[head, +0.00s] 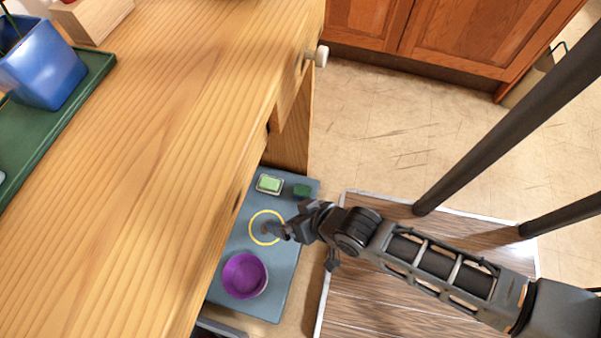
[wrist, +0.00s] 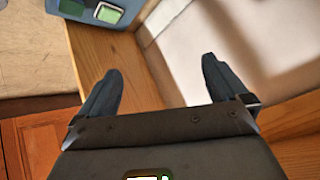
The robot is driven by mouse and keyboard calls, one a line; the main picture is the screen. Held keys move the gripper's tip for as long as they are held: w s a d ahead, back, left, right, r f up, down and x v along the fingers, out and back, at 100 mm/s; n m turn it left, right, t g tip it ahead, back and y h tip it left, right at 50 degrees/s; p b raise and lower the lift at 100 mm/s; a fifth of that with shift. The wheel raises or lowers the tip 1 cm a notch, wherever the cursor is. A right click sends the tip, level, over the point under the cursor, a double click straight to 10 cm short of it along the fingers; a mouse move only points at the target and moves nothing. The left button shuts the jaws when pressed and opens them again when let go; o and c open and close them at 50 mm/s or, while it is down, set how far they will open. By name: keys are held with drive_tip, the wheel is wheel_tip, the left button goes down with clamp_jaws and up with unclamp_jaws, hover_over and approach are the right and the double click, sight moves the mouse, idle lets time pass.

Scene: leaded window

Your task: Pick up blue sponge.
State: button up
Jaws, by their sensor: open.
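I cannot make out a blue sponge in either view. My gripper (head: 276,229) is above the blue-grey mat (head: 232,290) in the head view, with its tips over a yellow ring (head: 254,218). In the wrist view my gripper (wrist: 160,68) is open, with two dark fingers wide apart and nothing between them. My gripper and arm hide part of the mat. A light green block in a pale-rimmed dish (head: 269,184) lies at the mat's far end, and it also shows in the wrist view (wrist: 107,13).
A purple bowl (head: 245,275) stands on the mat's near part. A small dark green object (head: 302,191) lies beside the green block. A wooden counter (head: 160,130) with a drawer knob (head: 321,56) rises to the left. Open tiled floor (head: 390,120) lies beyond.

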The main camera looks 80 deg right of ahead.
drive_tip(key=w+d+f+m+g+b, duration=0.1)
drive_tip(key=w+d+f+m+b, duration=0.1)
drive_tip(key=f, duration=0.5)
drive_tip(key=w+d+f+m+g+b, duration=0.1)
drive_tip(key=w+d+f+g+b, duration=0.1)
drive_tip(key=f, duration=0.4)
drive_tip(key=m+g+y+b, duration=0.3)
drive_tip(key=m+g+b, duration=0.3)
drive_tip(key=b, duration=0.4)
hover_over(303, 190)
drive_tip(key=shift+m+t, duration=0.4)
wheel_tip(303, 190, down, 18)
drive_tip(key=shift+w+a+f, duration=0.1)
drive_tip(key=shift+f, duration=0.1)
wheel_tip(303, 190, down, 7)
drive_tip(key=b, duration=0.5)
drive_tip(key=shift+f, duration=0.2)
drive_tip(key=c, duration=0.9)
drive_tip(key=shift+r, duration=0.1)
drive_tip(key=shift+c, duration=0.2)
